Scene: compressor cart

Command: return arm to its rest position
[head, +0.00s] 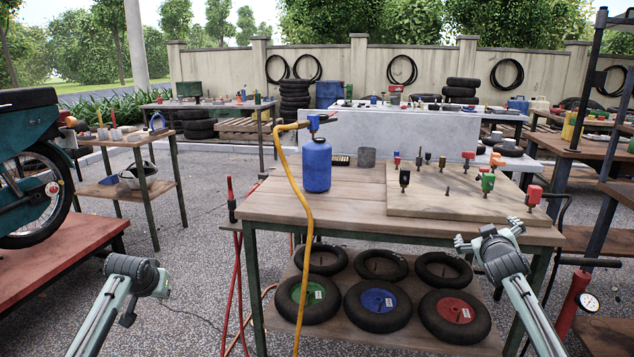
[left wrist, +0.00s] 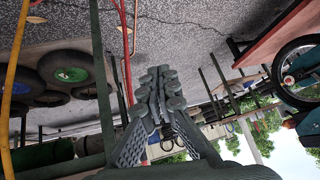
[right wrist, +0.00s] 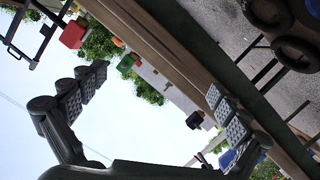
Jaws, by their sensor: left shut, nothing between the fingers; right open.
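My left gripper is shut and empty in the left wrist view (left wrist: 162,85), with its padded fingers pressed together. In the head view my left arm's end (head: 135,272) is at the lower left, over the paved ground and left of the workbench (head: 290,208). My right gripper (head: 488,232) is open at the bench's front right edge in the head view. In the right wrist view (right wrist: 155,95) its fingers are wide apart with nothing held between them; the bench edge passes behind one finger.
On the bench stand a blue canister (head: 316,166) with a yellow hose (head: 302,205) and a wooden board (head: 430,205) with several small coloured fittings. Wheels (head: 377,303) lie on the lower shelf. A motorbike (head: 35,170) is at left; a red pump (head: 573,300) is at right.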

